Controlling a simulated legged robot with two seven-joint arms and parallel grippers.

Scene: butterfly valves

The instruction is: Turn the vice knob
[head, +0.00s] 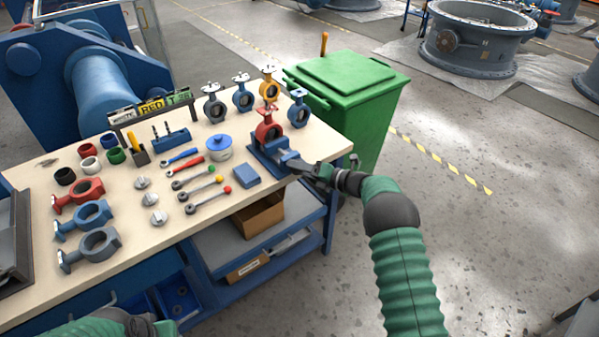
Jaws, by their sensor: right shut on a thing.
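A blue vice (272,153) sits at the right end of the workbench, with a red butterfly valve (268,129) upright in it. My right gripper (306,167) is at the vice's near right end, where the knob is. It is shut on the vice knob, which is mostly hidden by the fingers. My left gripper (150,327) is low at the bottom left edge, in front of the bench and away from the vice. Its fingers are too small and dark to tell whether they are open.
Several upright valves (243,95) stand behind the vice. Tools with coloured ends (205,185), a blue pot (219,147) and a blue block (246,176) lie to its left. A green bin (350,85) stands behind the bench's right end.

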